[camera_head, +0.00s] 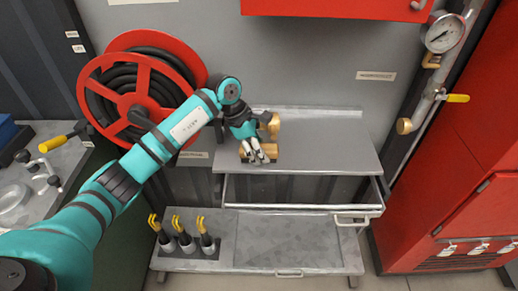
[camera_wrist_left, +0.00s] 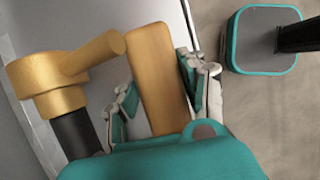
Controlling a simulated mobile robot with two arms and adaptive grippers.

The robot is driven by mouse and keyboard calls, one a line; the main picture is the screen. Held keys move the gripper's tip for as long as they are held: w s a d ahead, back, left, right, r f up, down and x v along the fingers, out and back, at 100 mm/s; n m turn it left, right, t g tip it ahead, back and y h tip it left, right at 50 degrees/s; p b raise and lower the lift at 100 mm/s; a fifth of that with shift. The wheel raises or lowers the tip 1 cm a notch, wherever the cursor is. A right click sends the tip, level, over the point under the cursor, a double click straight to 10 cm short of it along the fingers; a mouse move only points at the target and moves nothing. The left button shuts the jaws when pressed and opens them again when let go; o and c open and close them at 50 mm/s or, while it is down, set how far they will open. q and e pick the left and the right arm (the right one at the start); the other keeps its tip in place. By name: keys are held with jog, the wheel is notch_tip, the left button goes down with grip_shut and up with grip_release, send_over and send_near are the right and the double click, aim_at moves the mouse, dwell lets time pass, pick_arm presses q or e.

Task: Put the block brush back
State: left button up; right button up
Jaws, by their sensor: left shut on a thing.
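The block brush is a wooden-coloured block (camera_head: 270,151) at the front edge of the grey upper shelf (camera_head: 330,152). My left gripper (camera_head: 257,155) is shut on it, with fingers on both sides. In the left wrist view the block (camera_wrist_left: 153,75) stands up between the fingers of my left gripper (camera_wrist_left: 163,105). Its bristles do not show. I cannot tell whether the block touches the shelf. My right gripper is not in view.
A brass fitting (camera_head: 272,124) is close behind the gripper; it shows beside the block in the left wrist view (camera_wrist_left: 50,83). A red hose reel (camera_head: 135,88) is at left. Yellow-tipped tools (camera_head: 180,235) stand in holders below. The shelf's right side is clear.

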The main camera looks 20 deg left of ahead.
pick_arm(q)
jog(key=o, duration=1.1)
jog(key=shift+f, duration=0.1)
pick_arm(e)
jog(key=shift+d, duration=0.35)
pick_arm(q)
jog(key=shift+r, duration=0.3)
jog(key=b+v, duration=0.3)
jog(key=v, duration=0.7)
jog(key=shift+a+r, duration=0.15)
jog(key=shift+r, duration=0.05)
jog(key=shift+s+a+r, duration=0.1)
jog(key=shift+a+r, duration=0.1)
jog(key=shift+r, duration=0.35)
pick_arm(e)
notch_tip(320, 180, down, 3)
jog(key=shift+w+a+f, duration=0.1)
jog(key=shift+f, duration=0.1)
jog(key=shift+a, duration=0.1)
